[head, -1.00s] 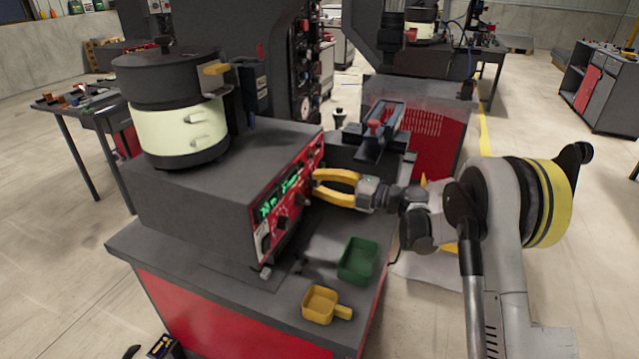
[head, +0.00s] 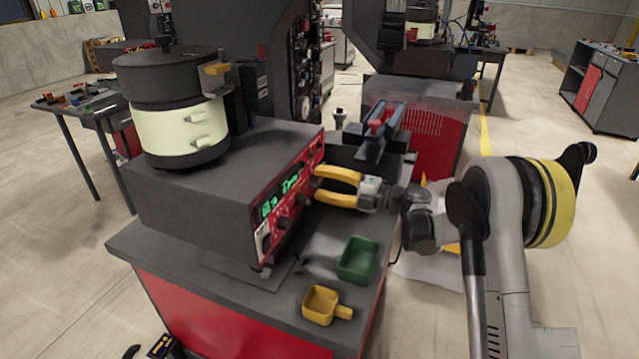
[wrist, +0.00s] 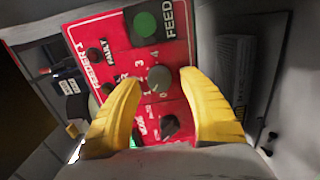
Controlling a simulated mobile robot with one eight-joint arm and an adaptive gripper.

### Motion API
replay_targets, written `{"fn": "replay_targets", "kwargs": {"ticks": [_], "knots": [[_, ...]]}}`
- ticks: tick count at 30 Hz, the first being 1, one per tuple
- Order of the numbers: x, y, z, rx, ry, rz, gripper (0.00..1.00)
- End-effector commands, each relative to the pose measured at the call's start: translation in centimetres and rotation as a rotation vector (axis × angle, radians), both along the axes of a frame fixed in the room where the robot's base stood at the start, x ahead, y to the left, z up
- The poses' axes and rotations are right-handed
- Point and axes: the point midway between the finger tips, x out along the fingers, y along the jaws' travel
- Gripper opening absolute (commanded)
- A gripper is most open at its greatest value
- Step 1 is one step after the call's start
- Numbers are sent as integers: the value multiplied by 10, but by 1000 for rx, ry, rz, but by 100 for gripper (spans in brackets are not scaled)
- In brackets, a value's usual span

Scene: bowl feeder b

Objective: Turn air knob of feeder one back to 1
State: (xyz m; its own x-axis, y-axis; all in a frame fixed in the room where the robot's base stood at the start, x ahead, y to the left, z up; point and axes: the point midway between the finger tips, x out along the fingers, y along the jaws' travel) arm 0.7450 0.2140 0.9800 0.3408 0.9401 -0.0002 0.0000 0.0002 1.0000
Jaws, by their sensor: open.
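Feeder one's red control panel (head: 268,232) is on the front of the grey control box, below the bowl. In the wrist view the panel (wrist: 95,25) is tilted and reads "FEEDER 1". A round grey knob (wrist: 158,76) with a numbered scale around it sits between my fingertips. Its pointer setting is too small to read surely. My gripper (wrist: 159,82) is open, with one yellow finger on each side of this knob; I cannot tell whether they touch it. In the head view my gripper (head: 317,184) is at the panel's right part, and its fingertips hide some controls.
A dark knob (wrist: 170,125) lies close below the grey one, near the right finger. A green button (wrist: 145,25) marked FEED is above. A green tray (head: 358,260) and a yellow scoop (head: 320,305) lie on the bench below my gripper. A vise-like fixture (head: 383,130) stands behind it.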

Motion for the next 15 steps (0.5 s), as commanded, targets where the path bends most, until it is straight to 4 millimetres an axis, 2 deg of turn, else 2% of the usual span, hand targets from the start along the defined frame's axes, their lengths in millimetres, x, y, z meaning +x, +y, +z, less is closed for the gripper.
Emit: {"fn": "replay_targets", "kwargs": {"ticks": [9, 15], "knots": [[-21, -62, 0, 0, 0, -5, 50], [-34, -95, 0, 0, 0, -3, 50]]}}
